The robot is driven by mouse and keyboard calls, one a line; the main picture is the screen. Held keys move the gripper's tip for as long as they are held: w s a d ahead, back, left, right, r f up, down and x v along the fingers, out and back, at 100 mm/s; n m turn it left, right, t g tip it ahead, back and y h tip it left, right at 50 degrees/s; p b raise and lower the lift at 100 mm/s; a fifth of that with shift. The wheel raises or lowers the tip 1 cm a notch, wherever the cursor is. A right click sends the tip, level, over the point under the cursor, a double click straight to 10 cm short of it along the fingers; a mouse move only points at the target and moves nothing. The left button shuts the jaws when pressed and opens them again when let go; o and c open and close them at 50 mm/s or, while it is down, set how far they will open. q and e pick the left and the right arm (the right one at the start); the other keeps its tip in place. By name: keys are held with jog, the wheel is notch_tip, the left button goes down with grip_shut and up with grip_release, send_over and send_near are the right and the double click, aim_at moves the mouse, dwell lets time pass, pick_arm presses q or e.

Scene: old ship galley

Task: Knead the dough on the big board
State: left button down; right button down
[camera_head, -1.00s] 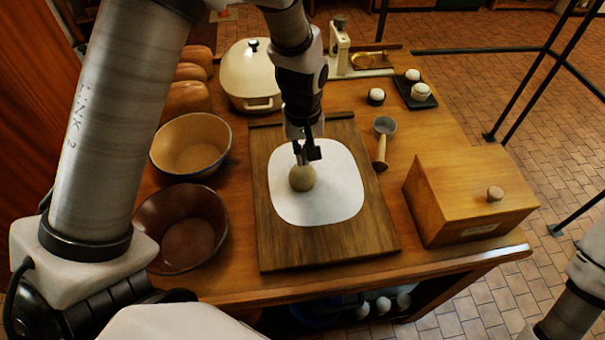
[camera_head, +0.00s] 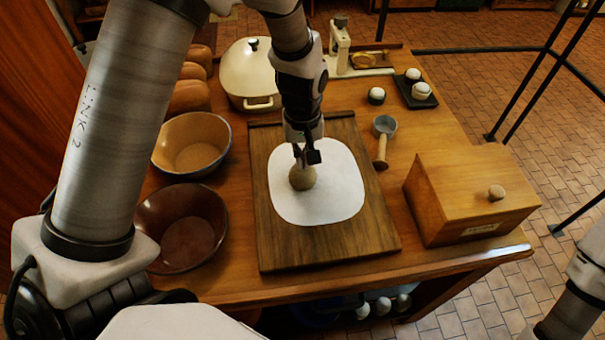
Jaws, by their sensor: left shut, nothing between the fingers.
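The dough (camera_head: 302,179) is a small tan ball near the middle of a white mat (camera_head: 335,200) with rounded corners. The mat lies on the big dark wooden board (camera_head: 330,248) on the table. My left gripper (camera_head: 306,163) points down at the top of the dough, its fingers shut with nothing between them. It looks to be touching the dough or just above it; I cannot tell which. It hides the dough's far upper edge. Part of my right arm shows at the lower right, but its gripper is out of view.
Left of the board stand a tan bowl (camera_head: 193,143) and a brown bowl (camera_head: 182,230), with loaves (camera_head: 188,97) behind. A cream pot (camera_head: 248,72) and a scale (camera_head: 341,50) stand at the back. A scoop (camera_head: 383,128) and a wooden box (camera_head: 465,195) are on the right.

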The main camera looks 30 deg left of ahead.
pick_arm(q)
jog(key=shift+f, duration=0.35)
dwell(0.4)
jog(key=shift+s+f, duration=0.1)
jog(key=shift+f, duration=0.05)
dwell(0.3)
notch_tip(320, 180, up, 2)
jog(key=p, duration=0.2)
jog(key=shift+p, duration=0.35)
